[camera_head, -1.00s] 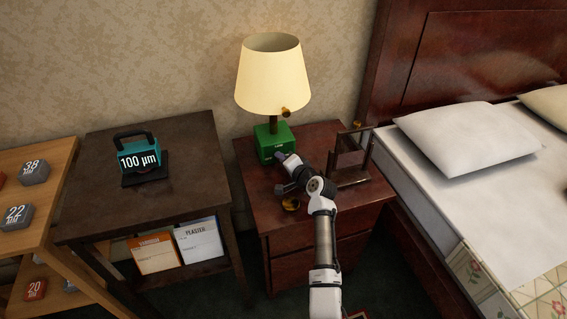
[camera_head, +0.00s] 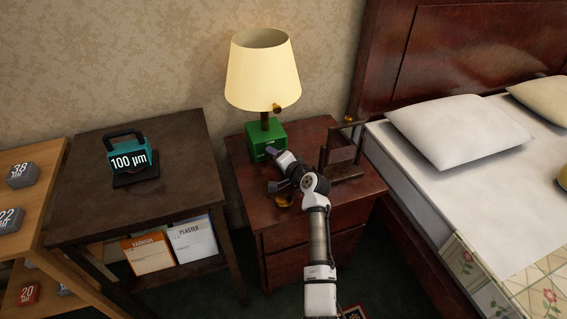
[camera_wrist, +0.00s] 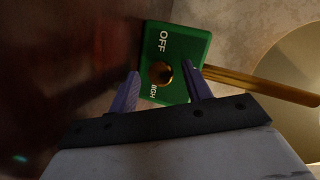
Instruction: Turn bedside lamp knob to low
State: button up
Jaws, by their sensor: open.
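The bedside lamp has a cream shade (camera_head: 262,75) and a green box base (camera_head: 264,135) on the dark red nightstand (camera_head: 300,222). In the wrist view, the green base face (camera_wrist: 178,85) shows a round brass knob (camera_wrist: 161,74). "OFF" is printed on one side of the knob; a partly hidden word shows on the other. My gripper (camera_wrist: 160,70) is open, with its two purple fingers on either side of the knob. I cannot tell whether they touch it. In the head view, my gripper (camera_head: 272,150) is in front of the base and hides the knob.
A small brass dish (camera_head: 283,202) lies near my wrist on the nightstand. A dark wooden stand (camera_head: 341,153) is close on the right. A brass piece (camera_head: 277,108) hangs near the shade. A side table (camera_head: 190,150) stands to the left, the bed (camera_head: 445,190) to the right.

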jog(key=b+v, duration=0.1)
jog(key=v, duration=1.2)
jog(key=shift+s+d+r+b, duration=0.1)
jog(key=shift+s+r+b, duration=0.05)
jog(key=shift+s+b, duration=0.15)
